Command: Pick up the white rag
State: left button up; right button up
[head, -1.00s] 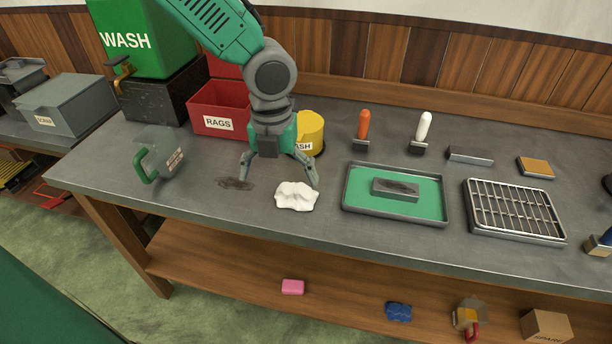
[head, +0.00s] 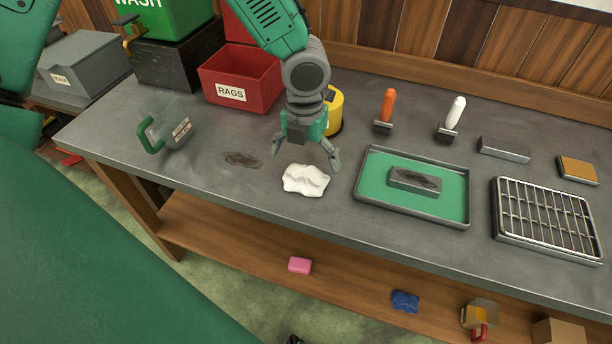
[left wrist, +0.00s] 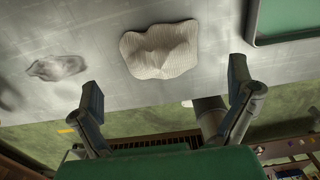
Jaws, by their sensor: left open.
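The white rag (head: 305,180) lies crumpled on the grey bench top, left of the green tray. It also shows in the left wrist view (left wrist: 160,50), beyond the fingertips and between their lines. My left gripper (head: 305,158) is open and empty, with its fingers pointing down just behind and above the rag. Its two spread fingers also show in the left wrist view (left wrist: 165,92). I cannot tell whether a finger touches the rag. My right gripper is not in view.
A dark stain (head: 242,160) lies left of the rag. A green-lined tray (head: 462,222) with a grey block stands to the right, beside a metal rack (head: 545,215). The red RAGS bin (head: 262,90) and a yellow can (head: 335,112) stand behind. A clear green-handled jug (head: 172,132) stands left.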

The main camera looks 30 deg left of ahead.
aim_at(305, 168)
pick_arm(q)
jog(key=f, duration=0.4)
jog(key=shift+s+a, duration=0.15)
jog(key=shift+s, duration=0.05)
jog(key=shift+w+f, duration=0.15)
jog(key=shift+f, duration=0.4)
jog(key=shift+d+r, duration=0.1)
jog(key=shift+d, duration=0.1)
jog(key=c, duration=1.3)
notch_tip(305, 168, up, 10)
jog(key=shift+p, duration=0.4)
